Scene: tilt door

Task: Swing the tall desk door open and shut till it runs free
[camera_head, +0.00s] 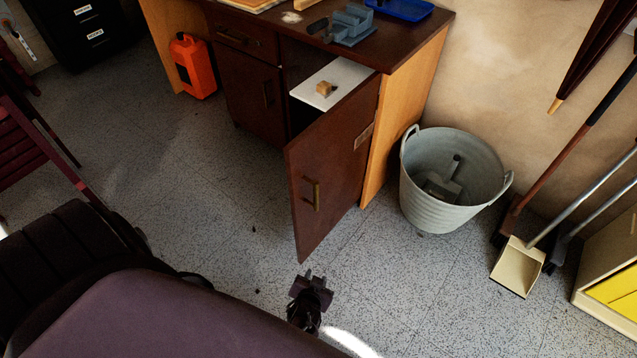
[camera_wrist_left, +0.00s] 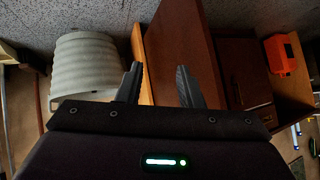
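The tall desk door (camera_head: 338,160) is dark brown and stands swung out from the desk. It hangs from the desk's right side, next to the light wood side panel (camera_head: 405,110). Its brass handle (camera_head: 312,197) is upright near the free edge. Behind it, a white shelf (camera_head: 345,75) with a small wooden block (camera_head: 325,88) shows inside the desk. My left gripper (camera_head: 315,276) is open and empty, in front of the door and apart from it in the picture. In the left wrist view its two fingers (camera_wrist_left: 158,88) stand spread, with the door (camera_wrist_left: 180,45) beyond. My right gripper is not in view.
A grey bucket (camera_head: 450,205) stands right of the desk, with a dustpan (camera_head: 517,267) and brooms beyond. An orange can (camera_head: 192,65) stands left of the drawers. A vise (camera_head: 350,22) and blue tray (camera_head: 402,8) sit on top. Floor before the door is mostly clear.

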